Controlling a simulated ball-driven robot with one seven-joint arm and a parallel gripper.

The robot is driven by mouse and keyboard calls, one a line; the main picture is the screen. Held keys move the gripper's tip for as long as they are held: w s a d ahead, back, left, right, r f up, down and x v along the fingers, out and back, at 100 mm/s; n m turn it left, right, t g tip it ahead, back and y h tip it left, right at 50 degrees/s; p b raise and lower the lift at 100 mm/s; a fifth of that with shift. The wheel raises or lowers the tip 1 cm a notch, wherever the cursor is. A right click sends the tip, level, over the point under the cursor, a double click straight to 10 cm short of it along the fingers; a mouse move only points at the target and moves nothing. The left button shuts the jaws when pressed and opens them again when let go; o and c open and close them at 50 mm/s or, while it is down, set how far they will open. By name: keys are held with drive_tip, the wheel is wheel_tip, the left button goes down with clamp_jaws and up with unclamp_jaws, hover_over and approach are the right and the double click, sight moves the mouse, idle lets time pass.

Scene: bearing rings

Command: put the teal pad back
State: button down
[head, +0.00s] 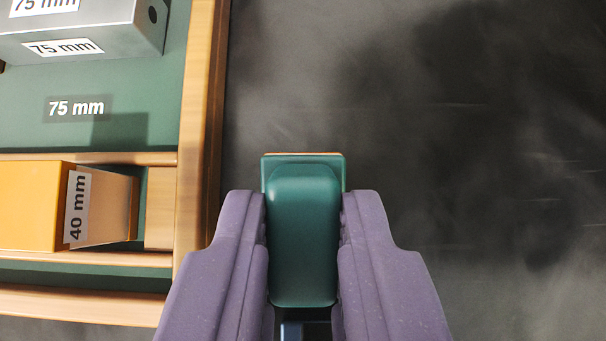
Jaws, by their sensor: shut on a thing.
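The teal pad (304,235) is a rounded teal block with a wider flat teal plate at its far end. A thin orange-brown edge shows just beyond that plate. My gripper (304,225) has purple fingers shut on the pad's left and right sides. The pad is over or on the dark surface, to the right of the wooden tray; I cannot tell whether it touches the surface. What lies under the pad is hidden.
The wooden tray (197,120) with green-lined compartments stands at the left. It holds a grey metal block (120,25) marked 75 mm and an orange block (35,205) marked 40 mm. The dark surface (480,150) at the right is clear.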

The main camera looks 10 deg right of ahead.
drive_tip(key=shift+w+f+g, duration=0.2)
drive_tip(key=shift+w+g, duration=0.05)
drive_tip(key=shift+g, duration=0.05)
drive_tip(key=shift+w+d+r+g+y, duration=0.15)
drive_tip(key=shift+w+g+y, duration=0.25)
drive_tip(key=shift+g, duration=0.7)
drive_tip(key=shift+w+g+b, duration=0.1)
drive_tip(key=shift+g+b, duration=0.2)
drive_tip(key=shift+f, duration=0.45)
drive_tip(key=c, duration=1)
unclamp_jaws()
drive_tip(key=shift+r, duration=0.1)
drive_tip(key=shift+r, duration=0.1)
